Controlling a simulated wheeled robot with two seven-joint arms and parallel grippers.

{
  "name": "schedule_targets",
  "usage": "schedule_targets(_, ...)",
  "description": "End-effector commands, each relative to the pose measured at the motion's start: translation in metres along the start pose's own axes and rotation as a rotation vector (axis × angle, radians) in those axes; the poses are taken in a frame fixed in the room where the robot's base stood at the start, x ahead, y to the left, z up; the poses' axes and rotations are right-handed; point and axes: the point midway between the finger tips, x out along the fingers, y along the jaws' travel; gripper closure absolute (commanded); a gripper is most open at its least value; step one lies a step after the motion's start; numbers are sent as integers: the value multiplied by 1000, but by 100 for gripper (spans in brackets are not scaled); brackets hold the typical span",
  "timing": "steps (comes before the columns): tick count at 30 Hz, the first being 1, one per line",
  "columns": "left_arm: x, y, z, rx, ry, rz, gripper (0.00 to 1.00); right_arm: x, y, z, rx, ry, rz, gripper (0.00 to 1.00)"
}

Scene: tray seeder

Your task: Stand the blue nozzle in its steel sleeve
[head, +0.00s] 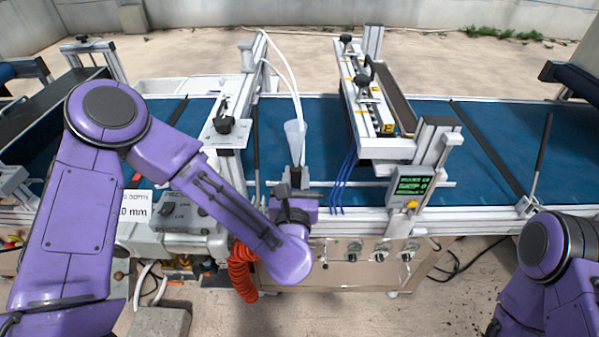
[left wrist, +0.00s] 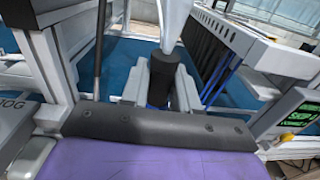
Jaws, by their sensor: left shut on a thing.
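My left gripper (head: 297,182) is over the near side of the blue belt. Its jaws are shut on a dark cylinder, which shows between the grey fingers (left wrist: 162,102) in the left wrist view. The cylinder's dark top (left wrist: 163,68) stands above the fingers. A pale, narrow cone (head: 295,140) rises from it, roughly upright, with white hoses above. I cannot tell whether this piece is the blue nozzle, as no blue shows clearly on it. I cannot make out a steel sleeve. My right arm shows at the lower right, but its gripper is out of view.
Thin blue tubes (head: 346,180) hang from the seeder head (head: 372,100) right of my left gripper. A small green display (head: 411,188) stands farther right. A white post frame (head: 240,110) is on the left. The blue belt (head: 480,130) is mostly clear on the right.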

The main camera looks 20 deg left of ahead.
Motion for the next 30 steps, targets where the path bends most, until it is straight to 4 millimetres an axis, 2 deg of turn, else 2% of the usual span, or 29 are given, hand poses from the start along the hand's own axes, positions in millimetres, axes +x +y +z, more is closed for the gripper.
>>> schedule_targets(1,0,0,-8,1,0,1,100,6,-1,2,0,0,0,57)
schedule_targets(12,0,-1,-48,2,-2,-3,100,31,-3,13,0,0,0,57)
schedule_targets(18,0,-1,-70,1,-2,-3,100,53,-5,22,0,0,0,57)
schedule_targets(24,0,-2,-80,1,-2,-3,100,63,-6,26,0,0,0,57)
schedule_targets(30,0,-2,-78,1,-2,-4,100,62,-6,26,0,0,0,57)
